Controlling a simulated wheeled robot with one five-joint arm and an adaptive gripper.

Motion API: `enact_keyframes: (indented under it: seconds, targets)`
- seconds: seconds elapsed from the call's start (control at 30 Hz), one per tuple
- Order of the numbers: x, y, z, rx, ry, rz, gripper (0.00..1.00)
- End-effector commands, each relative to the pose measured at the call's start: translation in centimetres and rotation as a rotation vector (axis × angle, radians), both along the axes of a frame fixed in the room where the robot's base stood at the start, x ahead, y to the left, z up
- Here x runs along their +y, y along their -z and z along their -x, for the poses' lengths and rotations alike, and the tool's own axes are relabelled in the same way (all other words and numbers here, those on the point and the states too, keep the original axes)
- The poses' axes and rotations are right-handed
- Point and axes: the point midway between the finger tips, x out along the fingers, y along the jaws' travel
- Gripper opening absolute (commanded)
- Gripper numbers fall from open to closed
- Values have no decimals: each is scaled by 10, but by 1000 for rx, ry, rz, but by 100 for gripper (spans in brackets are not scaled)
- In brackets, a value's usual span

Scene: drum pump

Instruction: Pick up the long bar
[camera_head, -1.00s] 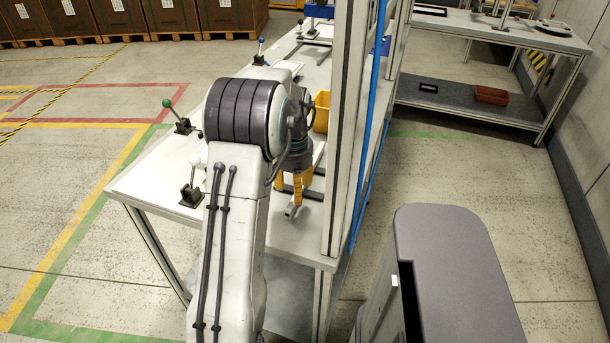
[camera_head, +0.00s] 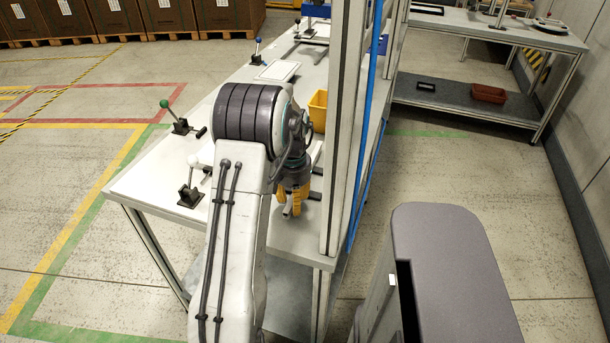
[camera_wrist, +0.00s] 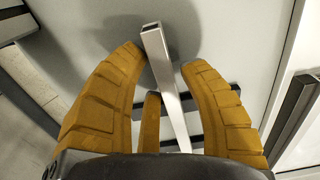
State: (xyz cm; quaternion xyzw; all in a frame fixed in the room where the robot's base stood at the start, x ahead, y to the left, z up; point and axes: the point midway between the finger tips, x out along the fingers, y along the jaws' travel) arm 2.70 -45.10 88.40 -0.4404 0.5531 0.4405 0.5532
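The long bar (camera_wrist: 168,95) is a silver square tube with an open end. In the wrist view it runs between the yellow fingers of my gripper (camera_wrist: 163,60), its near end between the tips. My gripper is open around the bar. A gap shows between the bar and the right finger; I cannot tell whether the left finger touches it. In the head view my gripper (camera_head: 290,203) points down at the workbench's near right corner. A short piece of the bar (camera_head: 288,210) shows there; the rest is hidden by the gripper and arm.
The white workbench (camera_head: 145,185) carries levers with green (camera_head: 165,103), white (camera_head: 193,160) and blue (camera_head: 257,41) knobs, and a yellow bin (camera_head: 318,110). A tall metal post (camera_head: 343,130) stands close to the right of my gripper. Dark bars (camera_wrist: 292,105) lie near the silver bar.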

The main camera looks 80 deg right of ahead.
Motion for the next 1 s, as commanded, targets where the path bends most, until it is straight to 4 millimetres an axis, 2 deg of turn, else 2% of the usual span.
enact_keyframes:
  seconds: [0.07,0.4,0.77,0.87,1.0]
  targets:
    - [0,0,0,0,0,0,30]
    - [0,0,0,0,0,0,0]
    - [0,-1,0,0,0,0,0]
    - [-1,-6,0,0,1,2,0]
    - [-1,-24,0,0,0,5,0]
